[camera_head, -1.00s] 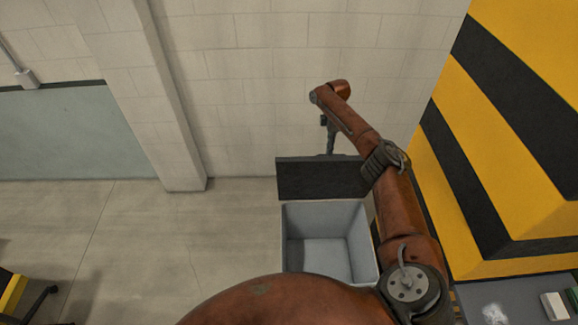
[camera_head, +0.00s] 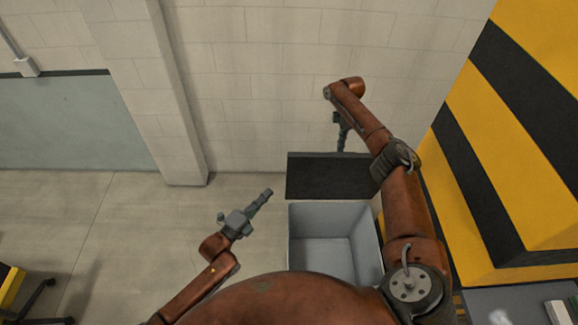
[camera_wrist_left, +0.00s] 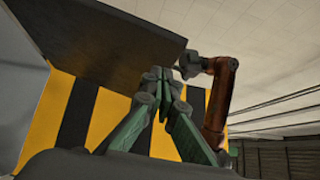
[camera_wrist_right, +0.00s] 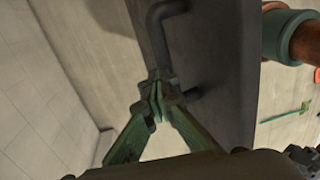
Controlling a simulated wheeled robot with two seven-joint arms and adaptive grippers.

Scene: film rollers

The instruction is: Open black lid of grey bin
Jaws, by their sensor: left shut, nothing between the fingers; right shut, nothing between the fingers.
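The grey bin (camera_head: 325,252) stands on the floor by the wall, and its empty inside shows. Its black lid (camera_head: 328,176) stands raised at the bin's back edge; it also shows in the left wrist view (camera_wrist_left: 120,45). In the right wrist view the right gripper (camera_wrist_right: 157,85) is shut beside the lid's dark handle (camera_wrist_right: 160,25); I see nothing held. My left gripper (camera_head: 268,193) is shut and empty in the air left of the bin, apart from the lid.
A yellow and black striped block (camera_head: 530,130) stands close on the right of the bin. A grey surface with small items (camera_head: 530,300) is at the lower right.

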